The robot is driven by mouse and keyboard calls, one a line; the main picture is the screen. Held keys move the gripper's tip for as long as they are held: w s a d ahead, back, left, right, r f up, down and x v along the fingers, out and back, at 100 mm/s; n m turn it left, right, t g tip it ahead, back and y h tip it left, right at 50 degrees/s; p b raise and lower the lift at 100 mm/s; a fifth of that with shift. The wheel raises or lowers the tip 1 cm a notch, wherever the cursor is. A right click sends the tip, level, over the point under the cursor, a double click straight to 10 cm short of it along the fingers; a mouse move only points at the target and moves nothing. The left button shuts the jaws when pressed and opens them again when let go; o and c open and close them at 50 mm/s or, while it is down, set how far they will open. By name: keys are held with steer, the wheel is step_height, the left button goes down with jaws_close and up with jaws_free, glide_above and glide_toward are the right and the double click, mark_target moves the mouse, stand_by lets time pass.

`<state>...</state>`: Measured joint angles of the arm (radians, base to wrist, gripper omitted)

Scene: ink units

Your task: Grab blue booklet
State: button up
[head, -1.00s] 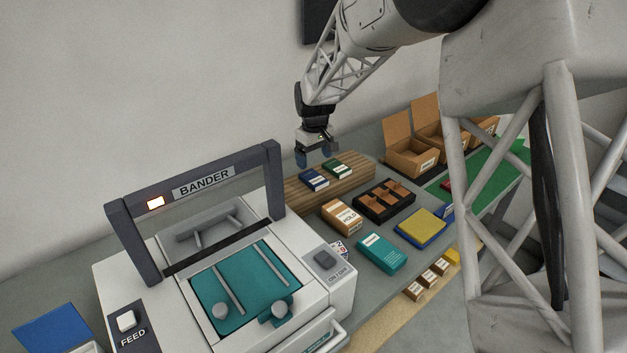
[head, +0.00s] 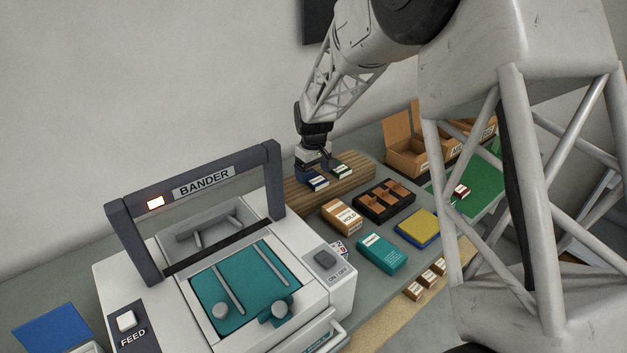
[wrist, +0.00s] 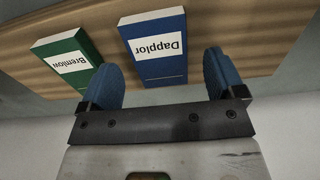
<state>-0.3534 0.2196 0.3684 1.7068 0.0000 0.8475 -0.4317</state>
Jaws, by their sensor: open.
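The blue booklet (head: 316,184), with a white label reading "Dapplor" in the wrist view (wrist: 155,68), lies on a ribbed wooden board (head: 357,180). My gripper (wrist: 165,75) is open, its two blue fingertips spread near the blue booklet's near end, one toward each side. I cannot tell whether the fingers touch it. In the head view my gripper (head: 314,174) hangs low over the booklet and hides part of it.
The BANDER machine (head: 185,220) stands front left. A HOLD box (head: 341,216), a dark divided tray (head: 384,201), a teal box (head: 382,253) and a yellow pad (head: 422,227) lie nearby. Open cartons (head: 408,150) stand behind right. The board's right part is clear.

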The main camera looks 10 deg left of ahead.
steer(key=shift+f, duration=0.85)
steer(key=c, duration=1)
steer(key=shift+r, duration=0.15)
steer(key=shift+r, duration=1.45)
steer(key=shift+s+d+r, duration=0.1)
steer(key=shift+s+r, duration=0.15)
steer(key=s+d, duration=0.1)
steer(key=s, duration=0.3)
steer(key=s+d+r, duration=0.1)
steer(key=s+d, duration=0.1)
steer(key=s, duration=0.3)
steer(key=s+d, duration=0.2)
steer(key=s, duration=0.3)
steer(key=shift+s+d+r, duration=0.1)
steer(key=shift+s+r, duration=0.05)
steer(key=shift+s, duration=0.1)
